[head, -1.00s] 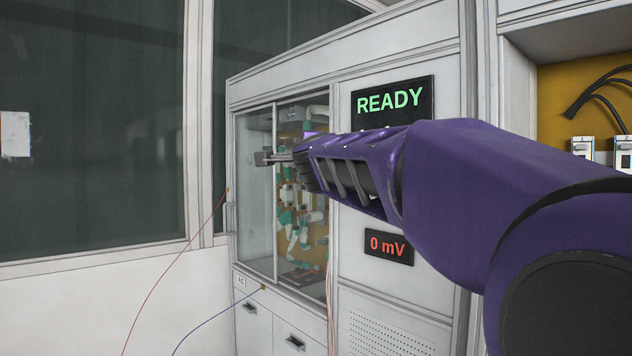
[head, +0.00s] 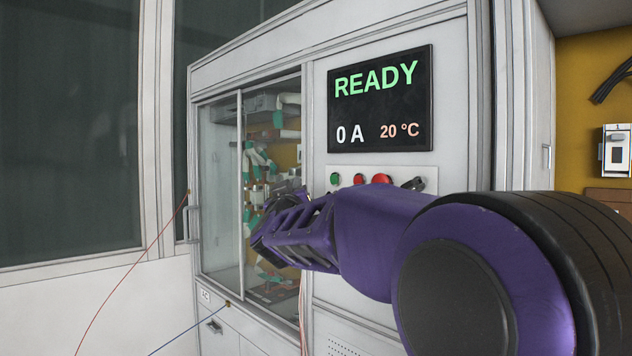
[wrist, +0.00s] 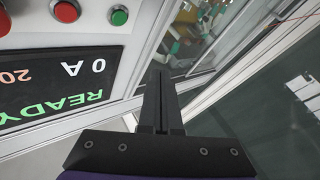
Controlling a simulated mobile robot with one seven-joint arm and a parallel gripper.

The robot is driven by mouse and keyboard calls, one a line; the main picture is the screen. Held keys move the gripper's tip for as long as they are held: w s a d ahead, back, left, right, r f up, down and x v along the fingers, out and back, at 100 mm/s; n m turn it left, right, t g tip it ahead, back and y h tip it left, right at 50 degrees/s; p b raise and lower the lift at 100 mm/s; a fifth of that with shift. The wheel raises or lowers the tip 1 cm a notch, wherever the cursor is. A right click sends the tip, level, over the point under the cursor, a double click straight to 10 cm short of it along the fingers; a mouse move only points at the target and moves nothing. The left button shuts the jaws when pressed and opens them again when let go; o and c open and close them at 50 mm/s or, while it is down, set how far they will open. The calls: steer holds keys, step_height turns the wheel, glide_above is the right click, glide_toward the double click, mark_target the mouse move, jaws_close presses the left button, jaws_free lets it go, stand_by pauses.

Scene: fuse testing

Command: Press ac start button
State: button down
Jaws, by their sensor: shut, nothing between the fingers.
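A green button (head: 335,179) sits on the light control strip (head: 347,188) under the black READY display (head: 380,98). To its right are a small red button (head: 358,180) and a larger red button (head: 381,179). The wrist view shows the panel upside down, with the green button (wrist: 120,17) near the top, left of my fingers. My gripper (wrist: 160,75) is shut and empty, apart from the button. In the head view my purple arm reaches left in front of the cabinet, below the buttons, and my fingertips are hard to make out. No lettering on the buttons is readable.
A glass-doored cabinet (head: 220,190) with pipes and fittings inside stands left of the panel. A small AC label (head: 205,296) is below the glass. A red wire (head: 130,275) and a blue wire (head: 190,329) hang in front. The display reads 0 A, 20 °C.

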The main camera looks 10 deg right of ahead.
mark_target(335, 179)
steer(key=shift+w+d+f+n, duration=0.1)
steer(key=shift+w+d+n, duration=0.15)
steer(key=shift+w+n, duration=0.35)
steer(key=shift+s, duration=0.2)
steer(key=w+d+b, duration=0.1)
steer(key=w+d, duration=0.4)
steer(key=d, duration=0.2)
steer(key=shift+d, duration=0.15)
steer(key=shift+d, duration=0.15)
stand_by(1.8)
steer(key=shift+w+d, duration=0.2)
steer(key=shift+w+d, duration=0.25)
steer(key=shift+d, duration=0.15)
stand_by(0.7)
steer(key=shift+a, duration=0.1)
steer(key=shift+s+a, duration=0.5)
steer(key=shift+a, duration=0.1)
steer(key=shift+a, duration=0.1)
